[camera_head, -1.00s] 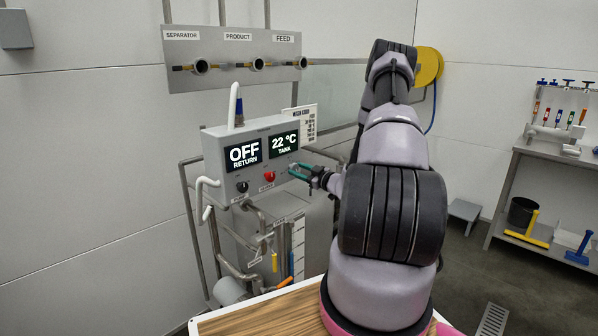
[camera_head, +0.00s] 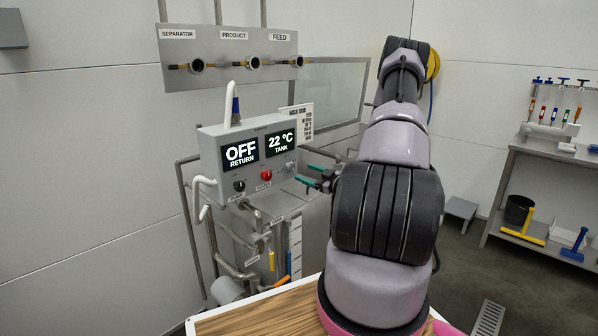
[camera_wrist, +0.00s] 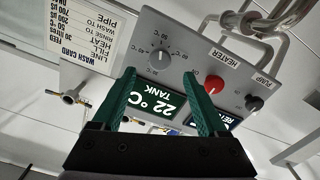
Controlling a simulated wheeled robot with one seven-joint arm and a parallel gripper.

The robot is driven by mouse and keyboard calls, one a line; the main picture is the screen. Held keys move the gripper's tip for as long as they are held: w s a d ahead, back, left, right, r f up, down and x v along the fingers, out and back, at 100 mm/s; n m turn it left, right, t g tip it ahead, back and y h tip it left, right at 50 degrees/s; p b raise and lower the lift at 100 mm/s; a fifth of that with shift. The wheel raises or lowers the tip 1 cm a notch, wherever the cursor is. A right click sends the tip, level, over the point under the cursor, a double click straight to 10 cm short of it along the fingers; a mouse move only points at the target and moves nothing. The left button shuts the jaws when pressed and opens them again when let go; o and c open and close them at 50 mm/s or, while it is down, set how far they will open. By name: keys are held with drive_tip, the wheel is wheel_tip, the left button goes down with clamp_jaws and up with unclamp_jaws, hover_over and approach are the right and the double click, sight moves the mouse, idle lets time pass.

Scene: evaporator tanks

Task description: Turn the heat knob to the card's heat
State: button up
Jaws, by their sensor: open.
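The heat knob is a grey dial (camera_wrist: 158,58) with a numbered scale on the control box; in the head view the dial (camera_head: 290,167) is at the box's right end. Its pointer setting is too small to read surely. My gripper (camera_head: 314,175) is open and empty, just right of the box and apart from the dial. In the wrist view its green fingers (camera_wrist: 158,76) straddle the line to the dial, which shows beyond their tips. The wash card (camera_wrist: 88,32) appears upside down there, and its heat line seems to read 50 °C. The card (camera_head: 297,120) stands behind the box.
The red heater knob (camera_head: 266,175) and black pump knob (camera_head: 240,186) sit left of the dial. The tank display (camera_head: 280,143) reads 22 °C and the return display (camera_head: 241,153) reads OFF. Pipes run below the box. A shelf (camera_head: 540,150) stands far right.

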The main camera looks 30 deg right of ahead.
drive_tip(key=shift+v, duration=2.4)
drive_tip(key=shift+r, duration=0.1)
drive_tip(key=s+a+r+n+g+y, duration=0.3)
drive_tip(key=a+r+n+g+y, duration=0.15)
drive_tip(key=a+r+n, duration=0.6)
drive_tip(key=s+a+r+n+g+y, duration=0.25)
drive_tip(key=a+r+n+g, duration=0.45)
drive_tip(key=n, duration=0.7)
drive_tip(key=s+a+r+n+g+h, duration=0.2)
drive_tip(key=s+a+r+n+h, duration=0.15)
drive_tip(key=s+n, duration=0.45)
drive_tip(key=s+a+r+n+g+h, duration=0.1)
drive_tip(key=s+a+r+n+h, duration=0.3)
drive_tip(key=n, duration=0.8)
drive_tip(key=s+d+r+n+t+h, duration=0.2)
drive_tip(key=s+r+n, duration=0.6)
drive_tip(key=n, duration=0.7)
drive_tip(key=t+h, duration=0.1)
drive_tip(key=t, duration=0.1)
drive_tip(key=shift+d+t+h, duration=0.35)
